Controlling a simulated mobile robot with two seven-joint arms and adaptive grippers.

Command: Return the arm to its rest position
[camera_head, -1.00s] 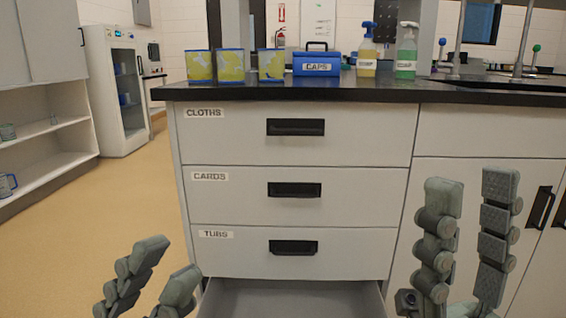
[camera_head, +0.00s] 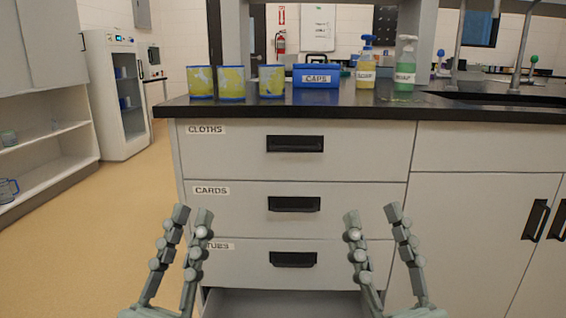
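My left gripper (camera_head: 192,215) is raised in front of the drawer unit at the lower left, its two fingers apart with nothing between them. My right gripper (camera_head: 372,215) is raised at the lower right of the drawers, also with its fingers apart and empty. The two stand at about the same height, fingertips up, near the level of the CARDS drawer (camera_head: 240,203). The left fingers cover part of the label on the TUBS drawer (camera_head: 330,268).
Below the TUBS drawer, a lower drawer (camera_head: 285,303) stands open and looks empty. The CLOTHS drawer (camera_head: 230,155) is shut. On the black counter (camera_head: 330,108) stand several yellow-and-blue tubs (camera_head: 231,82), a blue CAPS box (camera_head: 316,76) and two SOAP spray bottles (camera_head: 365,72). Floor (camera_head: 90,240) is clear at left.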

